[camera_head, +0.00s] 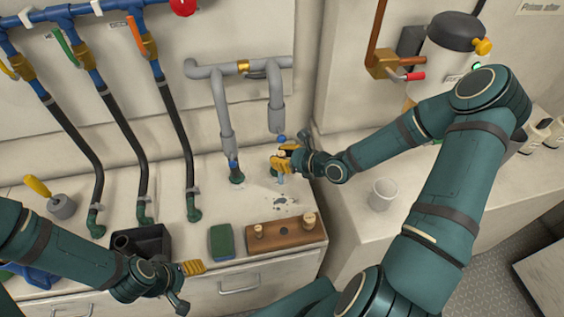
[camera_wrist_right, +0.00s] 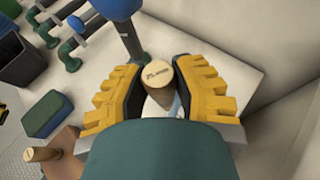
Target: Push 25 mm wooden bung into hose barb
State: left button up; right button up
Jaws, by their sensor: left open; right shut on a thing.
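The wooden bung (camera_wrist_right: 158,78) is a tapered light-wood plug with dark lettering on its top. It stands between the yellow finger pads of my right gripper (camera_wrist_right: 162,92), which is shut on it. A pale bluish patch shows below the bung; I cannot make out the hose barb there, and the gripper hides much of that spot. My left gripper (camera_head: 188,284) is open and empty near the counter's front edge.
A wooden block (camera_head: 282,234) with bungs and a green sponge (camera_head: 221,241) lie at the counter's front. A black bin (camera_head: 143,243) stands left of them. A wet patch (camera_head: 285,204) marks the counter. Black hoses rise on the left. A clear cup (camera_head: 382,194) stands right.

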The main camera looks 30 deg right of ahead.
jog(key=shift+w+d+f+p, duration=0.1)
jog(key=shift+w+d+p, duration=0.15)
jog(key=shift+w, duration=0.65)
jog(key=shift+w+d+r+p, duration=0.1)
jog(key=shift+w+d+p, duration=0.15)
jog(key=shift+w, duration=0.7)
jog(key=shift+w+d+f+p, duration=0.15)
jog(key=shift+w+p, duration=0.1)
jog(key=shift+w, duration=0.65)
jog(key=shift+p, duration=0.8)
jog(key=shift+f+b, duration=1.05)
jog(key=shift+f, duration=0.85)
jog(key=o, duration=0.9)
